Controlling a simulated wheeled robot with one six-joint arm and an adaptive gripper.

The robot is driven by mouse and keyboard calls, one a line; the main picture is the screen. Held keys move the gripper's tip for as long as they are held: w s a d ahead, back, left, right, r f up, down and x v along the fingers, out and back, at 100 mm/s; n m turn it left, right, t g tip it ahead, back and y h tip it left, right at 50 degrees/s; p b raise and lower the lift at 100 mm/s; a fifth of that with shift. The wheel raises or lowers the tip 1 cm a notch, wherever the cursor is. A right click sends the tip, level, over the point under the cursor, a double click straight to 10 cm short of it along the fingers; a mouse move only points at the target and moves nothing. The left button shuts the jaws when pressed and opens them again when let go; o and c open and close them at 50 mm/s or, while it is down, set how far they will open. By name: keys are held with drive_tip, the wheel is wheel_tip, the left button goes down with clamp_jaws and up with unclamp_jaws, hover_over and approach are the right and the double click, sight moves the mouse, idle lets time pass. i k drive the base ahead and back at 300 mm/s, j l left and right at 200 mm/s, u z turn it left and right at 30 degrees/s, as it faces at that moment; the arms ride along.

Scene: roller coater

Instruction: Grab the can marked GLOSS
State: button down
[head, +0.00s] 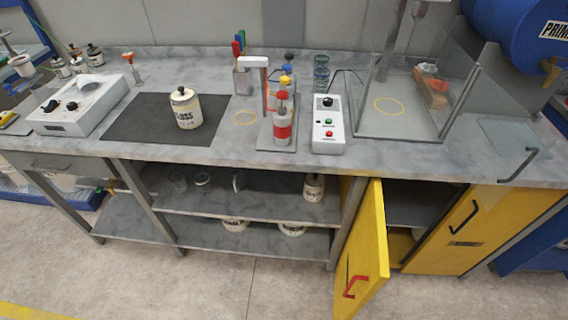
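Several small dark-lidded jars (94,54) stand at the back left, labels unreadable. My gripper is not in view.
A white scale-like device (76,106) is left of the mat. A stand with a red bottle (282,128) and a control box (328,125) are to its right. A clear-walled enclosure (455,95) is further right. The yellow cabinet door (362,250) stands open into the floor space.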

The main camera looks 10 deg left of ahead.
sight(189, 115)
drive_tip(key=k+j+u, duration=0.1)
drive_tip(key=j+u, duration=0.25)
drive_tip(key=k+j+u, duration=0.1)
drive_tip(key=j+u, duration=0.25)
drive_tip(key=j, duration=0.1)
